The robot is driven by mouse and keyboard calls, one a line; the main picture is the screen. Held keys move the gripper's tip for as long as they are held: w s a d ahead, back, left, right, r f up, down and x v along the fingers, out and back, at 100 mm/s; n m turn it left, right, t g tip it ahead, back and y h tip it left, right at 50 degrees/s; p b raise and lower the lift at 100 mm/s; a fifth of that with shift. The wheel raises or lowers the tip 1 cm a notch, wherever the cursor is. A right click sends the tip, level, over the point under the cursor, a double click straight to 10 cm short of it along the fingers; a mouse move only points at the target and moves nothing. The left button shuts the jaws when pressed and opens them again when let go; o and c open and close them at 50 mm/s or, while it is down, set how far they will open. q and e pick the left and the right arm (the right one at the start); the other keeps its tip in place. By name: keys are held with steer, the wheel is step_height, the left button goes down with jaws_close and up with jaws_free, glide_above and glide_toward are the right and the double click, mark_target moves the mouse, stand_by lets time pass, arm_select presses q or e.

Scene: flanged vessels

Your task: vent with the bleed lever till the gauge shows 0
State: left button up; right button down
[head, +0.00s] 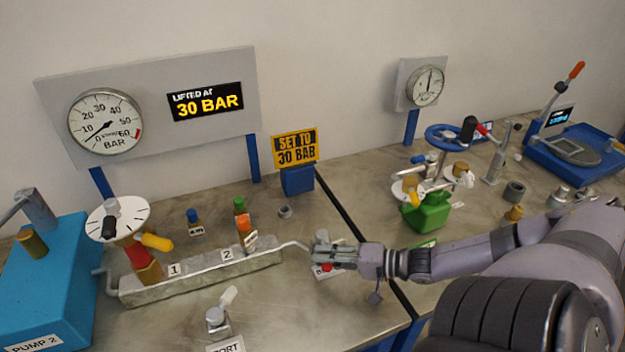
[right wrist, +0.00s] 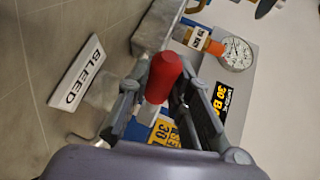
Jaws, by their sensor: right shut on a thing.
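The bleed lever has a red handle (right wrist: 163,78), seen in the right wrist view between my fingers beside a white BLEED label (right wrist: 76,72). My right gripper (head: 322,256) is shut on this handle at the right end of the manifold block (head: 205,277); in the head view it hides most of the lever. The large round gauge (head: 105,121) on the back panel has its needle pointing to the lower left, near the low end of the scale; the exact value is hard to read. It also shows in the right wrist view (right wrist: 236,54). My left gripper is not in view.
A display (head: 205,101) reads "LIFTED AT 30 BAR". A yellow sign (head: 295,148) reads "SET TO 30 BAR". A blue pump (head: 50,285) stands left. A port fitting (head: 217,322) stands in front of the block. Other equipment crowds the right bench.

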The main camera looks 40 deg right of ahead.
steer(key=shift+s+d+n+g+y+b, duration=0.25)
steer(key=shift+n+g+y+b, duration=0.1)
steer(key=shift+n+y, duration=0.15)
steer(key=shift+s+d+n+g+y+b, duration=0.1)
steer(key=shift+d+n+g+y+b, duration=0.2)
steer(key=shift+n+y, duration=0.2)
steer(key=c, duration=1.4)
jaws_free()
steer(key=shift+s+d, duration=0.35)
steer(key=shift+s, duration=0.25)
steer(key=v, duration=1)
steer(key=shift+s+d+r, duration=0.15)
steer(key=shift+d+r, duration=0.05)
steer(key=shift+r, duration=0.05)
